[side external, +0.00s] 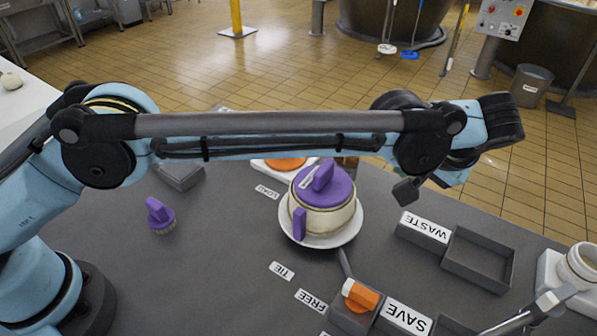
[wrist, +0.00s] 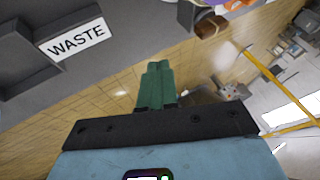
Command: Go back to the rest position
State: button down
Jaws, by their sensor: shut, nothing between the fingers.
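My gripper (wrist: 158,85) shows in the wrist view as two green fingers pressed together, with nothing between them. In the side external view my arm stretches level across the picture, above the dark table (side external: 220,235). Its wrist end hangs over the area behind the WASTE label (side external: 425,227), right of the cream pot (side external: 335,218); the fingers cannot be made out there. The pot has a purple lid (side external: 325,187) and a purple handle, and stands on a white saucer (side external: 290,226). The gripper is apart from the pot and the table.
A purple-handled brush (side external: 159,214) stands at left. An empty grey tray (side external: 478,258) lies beside the WASTE label. An orange-handled item (side external: 360,296) sits beside the SAVE label (side external: 408,318). A white container (side external: 580,266) stands at the right edge. The table's left-middle is mostly clear.

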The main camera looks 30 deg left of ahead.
jog(key=shift+g+h, duration=0.3)
jog(key=shift+h, duration=0.5)
jog(key=a+r, duration=0.1)
jog(key=a, duration=0.2)
jog(key=a+r, duration=0.2)
jog(key=a, duration=0.2)
jog(key=w+a+r, duration=0.1)
jog(key=a+r, duration=0.1)
jog(key=a, duration=0.1)
jog(key=shift+a+r, duration=0.25)
jog(key=shift+a, duration=0.05)
jog(key=s+a+r+t+h, duration=0.1)
jog(key=s+a, duration=0.4)
jog(key=a, duration=0.4)
jog(key=s+a+r+h, duration=0.1)
jog(key=s+a+h, duration=0.1)
jog(key=s+a, duration=0.5)
jog(key=s+a+f+t, duration=0.1)
jog(key=s+a+f, duration=0.4)
jog(key=s+a, duration=0.1)
jog(key=shift+a+f+t, duration=0.3)
jog(key=shift+a+t, duration=0.1)
jog(key=shift+a, duration=0.45)
